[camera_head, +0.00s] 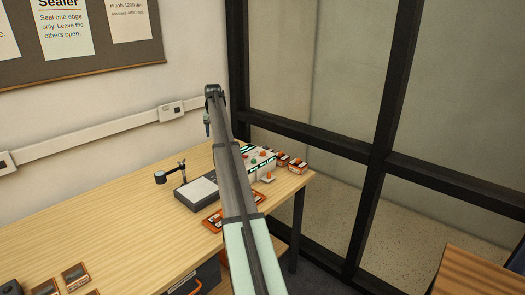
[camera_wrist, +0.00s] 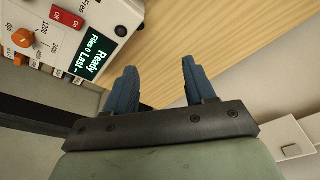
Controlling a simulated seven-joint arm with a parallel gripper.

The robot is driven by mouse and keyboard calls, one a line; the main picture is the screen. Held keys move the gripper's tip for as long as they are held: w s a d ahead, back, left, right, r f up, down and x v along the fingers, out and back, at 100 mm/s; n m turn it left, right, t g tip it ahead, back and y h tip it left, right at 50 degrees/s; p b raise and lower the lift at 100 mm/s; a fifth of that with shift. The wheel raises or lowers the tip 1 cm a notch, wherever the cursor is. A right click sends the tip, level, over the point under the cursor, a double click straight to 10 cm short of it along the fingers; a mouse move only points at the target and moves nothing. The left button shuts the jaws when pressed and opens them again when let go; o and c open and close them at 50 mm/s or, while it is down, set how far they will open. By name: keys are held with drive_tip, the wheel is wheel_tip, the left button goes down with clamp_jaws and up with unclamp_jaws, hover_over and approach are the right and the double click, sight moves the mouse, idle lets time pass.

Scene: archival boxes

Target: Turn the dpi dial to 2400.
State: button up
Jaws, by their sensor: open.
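The dpi dial (camera_wrist: 22,38) is an orange knob on the white control panel (camera_wrist: 105,18) at the upper left of the wrist view. The labels 1200 and 2400 stand beside it; I cannot tell which one it points to. My gripper (camera_wrist: 160,63) has two blue fingers, spread apart with nothing between them, to the right of the panel and apart from the dial. In the head view my gripper (camera_head: 207,126) hangs above the table, left of the white device (camera_head: 262,158). My arm hides part of that device there, and its dial is too small to make out.
The panel has a lit screen (camera_wrist: 75,48) reading Ready and a red ON switch (camera_wrist: 67,17). A dark flat unit (camera_head: 196,192) and a small stand (camera_head: 162,178) are left of my arm. Orange boxes (camera_head: 290,163) lie right of the device. The wooden table (camera_head: 120,228) is mostly clear at left.

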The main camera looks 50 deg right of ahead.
sight(263, 152)
drive_tip(key=s+d+r+m+g+y, duration=0.1)
drive_tip(key=s+d+r, duration=0.1)
drive_tip(key=s+d, duration=0.6)
drive_tip(key=s+d+r+m+g, duration=0.1)
drive_tip(key=s+d+r, duration=0.1)
drive_tip(key=s+d, duration=0.6)
wheel_tip(263, 152, down, 14)
drive_tip(key=shift+f, duration=0.1)
drive_tip(key=shift+c, duration=0.5)
clamp_jaws()
